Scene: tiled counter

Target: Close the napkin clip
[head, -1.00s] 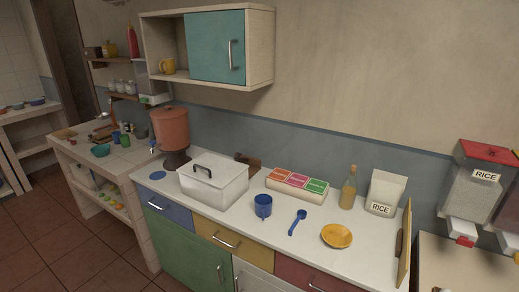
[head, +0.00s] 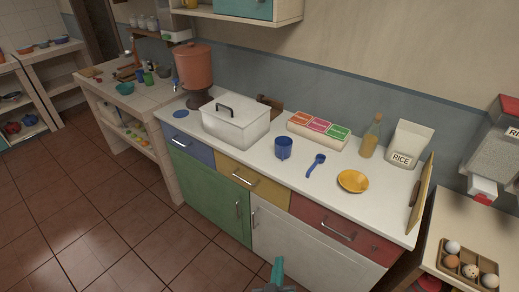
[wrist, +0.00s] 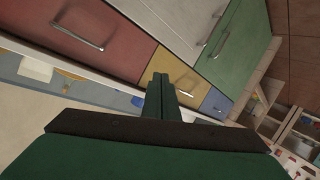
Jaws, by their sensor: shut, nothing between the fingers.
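I cannot pick out a napkin clip for certain in either view. A small brown object (head: 268,104) stands on the counter behind the white lidded box (head: 236,124), which partly hides it; I cannot tell what it is or whether it is open. My gripper (head: 277,272) shows at the bottom edge of the head view, in front of the lower cabinets and away from the countertop items. In the wrist view my gripper (wrist: 161,92) is shut and empty, its fingers together against a background of drawers.
The white countertop (head: 225,160) also holds a blue mug (head: 283,148), a blue ladle (head: 316,165), a yellow bowl (head: 353,181), a box of colored packets (head: 318,127), an oil bottle (head: 371,137) and a rice bag (head: 407,147). An egg tray (head: 468,266) stands at right. The tiled floor at left is clear.

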